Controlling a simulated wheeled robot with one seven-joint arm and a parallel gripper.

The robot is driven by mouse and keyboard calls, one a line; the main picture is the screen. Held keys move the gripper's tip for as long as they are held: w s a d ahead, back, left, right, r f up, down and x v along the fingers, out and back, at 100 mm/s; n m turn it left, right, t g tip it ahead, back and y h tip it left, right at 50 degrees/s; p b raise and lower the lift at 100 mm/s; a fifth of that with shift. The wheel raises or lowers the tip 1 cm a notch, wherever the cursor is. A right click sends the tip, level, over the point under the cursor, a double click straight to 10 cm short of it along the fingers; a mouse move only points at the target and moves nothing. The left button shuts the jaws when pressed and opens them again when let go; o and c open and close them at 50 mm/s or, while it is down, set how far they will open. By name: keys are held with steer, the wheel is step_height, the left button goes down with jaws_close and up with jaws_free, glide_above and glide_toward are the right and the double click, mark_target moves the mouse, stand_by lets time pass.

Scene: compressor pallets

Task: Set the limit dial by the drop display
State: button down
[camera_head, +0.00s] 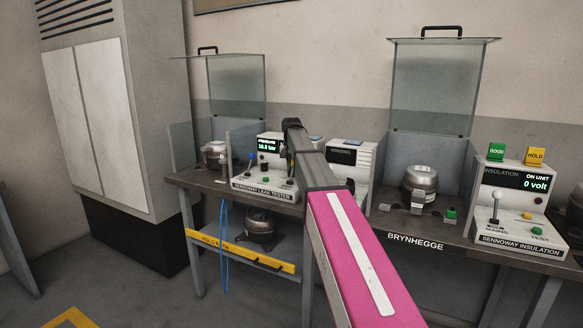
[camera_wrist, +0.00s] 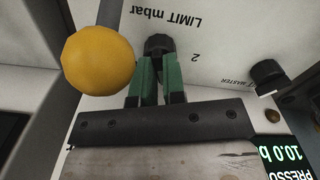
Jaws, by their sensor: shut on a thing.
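The limit dial (camera_wrist: 159,44) is a black knob on the white panel of the leak tester, with "LIMIT mbar" and a "2" printed upside down beside it in the wrist view. My gripper (camera_wrist: 157,68) has its green fingers closed around this knob. The leak tester (camera_head: 262,185) stands on the left bench in the head view, partly behind my arm. Its pressure display (camera_head: 268,145) reads about 10.0 bar and shows cut off in the wrist view (camera_wrist: 283,155). I cannot make out a drop reading. My fingertips are hidden in the head view.
A yellow ball (camera_wrist: 98,62) and a second black knob (camera_wrist: 268,73) flank my fingers. Compressors sit on the left bench (camera_head: 215,153) and right bench (camera_head: 421,183), with raised clear covers behind. The insulation tester (camera_head: 515,212) reads 0 volt. A blue hose loop hangs in front.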

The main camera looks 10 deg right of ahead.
steer(key=shift+n, duration=1.5)
steer(key=c, duration=1.2)
jaws_free()
step_height(320, 180, up, 11)
steer(key=shift+f, duration=0.1)
